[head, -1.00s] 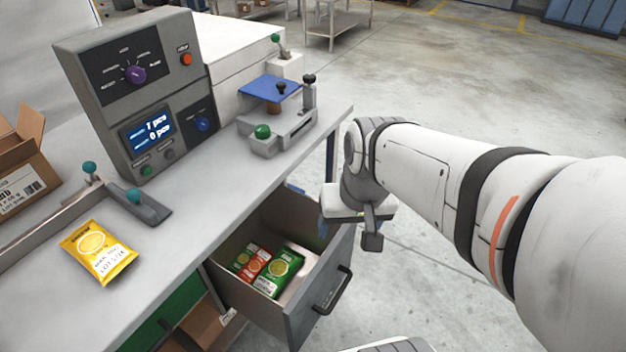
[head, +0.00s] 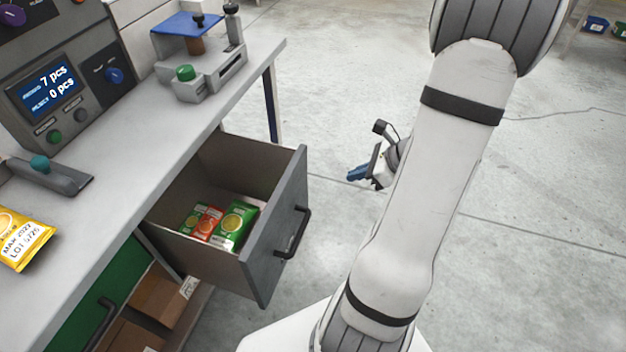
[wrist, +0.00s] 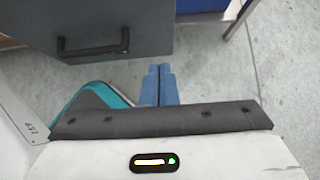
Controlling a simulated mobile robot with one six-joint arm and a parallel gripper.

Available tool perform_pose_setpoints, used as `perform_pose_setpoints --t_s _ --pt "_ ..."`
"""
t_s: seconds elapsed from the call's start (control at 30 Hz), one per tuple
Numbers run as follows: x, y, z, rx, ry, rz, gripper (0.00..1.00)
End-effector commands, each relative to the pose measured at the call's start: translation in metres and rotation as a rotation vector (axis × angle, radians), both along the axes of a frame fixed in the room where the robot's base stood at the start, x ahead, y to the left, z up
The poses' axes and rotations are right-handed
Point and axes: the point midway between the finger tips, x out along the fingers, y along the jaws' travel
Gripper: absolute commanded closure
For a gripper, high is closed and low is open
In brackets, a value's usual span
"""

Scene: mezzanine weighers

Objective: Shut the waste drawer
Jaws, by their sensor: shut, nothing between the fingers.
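The waste drawer (head: 262,262) is a grey drawer under the bench, pulled well out. It holds several green and orange packets (head: 236,226). Its black bar handle (head: 294,233) is on the front panel, and this handle also shows at the top left of the wrist view (wrist: 93,47). My gripper (head: 356,173) is in the open space to the right of the drawer front, apart from it. In the wrist view its blue fingers (wrist: 159,84) are together with nothing between them, below and to the right of the handle.
A yellow packet (head: 22,240) and a grey weigher with a display (head: 50,88) are on the bench (head: 118,215). A green drawer (head: 115,290) and cardboard boxes (head: 165,295) are below. A dark blue bench leg (head: 271,103) stands behind the drawer.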

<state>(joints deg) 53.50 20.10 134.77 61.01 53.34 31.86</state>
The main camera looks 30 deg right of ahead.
Motion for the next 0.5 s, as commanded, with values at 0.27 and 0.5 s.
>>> perform_pose_setpoints --t_s 0.27,0.5 --pt "0.024 0.026 -0.037 0.001 0.003 0.008 1.0" --pt "0.05 0.052 -0.073 -0.002 0.003 0.011 1.0"
